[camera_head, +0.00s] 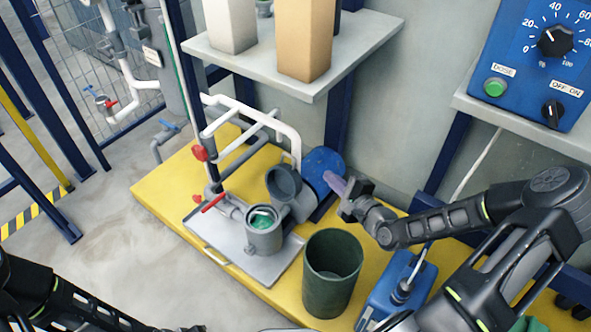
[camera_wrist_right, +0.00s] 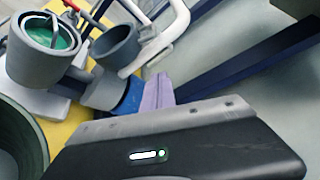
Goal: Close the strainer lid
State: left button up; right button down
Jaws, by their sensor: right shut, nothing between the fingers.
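The strainer body (camera_head: 264,236) is an upright grey cylinder with its top open and green visible inside; it also shows in the right wrist view (camera_wrist_right: 38,65). A grey hollow cap (camera_head: 283,183), seemingly the strainer lid, stands tilted open behind the body; it also shows in the right wrist view (camera_wrist_right: 113,47). My right gripper (camera_head: 334,182) is shut and empty, its purple fingers right of the cap and in front of a blue disc (camera_head: 318,162). The fingers (camera_wrist_right: 158,92) look apart from the cap. My left forearm shows at the lower left; its gripper is out of view.
A dark green bin (camera_head: 333,275) stands in front of my right gripper. A blue canister (camera_head: 398,292) is to its right. White pipes (camera_head: 265,117) rise behind the strainer. A shelf (camera_head: 352,62) with tall containers hangs above. The yellow platform (camera_head: 165,188) is clear at left.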

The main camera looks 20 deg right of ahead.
jog(key=f+b+x, duration=0.1)
jog(key=b+x, duration=0.4)
jog(key=x, duration=0.5)
jog(key=shift+s+a+r+b, duration=0.25)
jog(key=shift+s+a+r, duration=0.1)
jog(key=shift+a+r, duration=0.45)
jog(key=shift+s+a+r+b, duration=0.25)
jog(key=shift+a+r, duration=0.35)
jog(key=shift+a, duration=0.3)
jog(key=shift+s, duration=0.1)
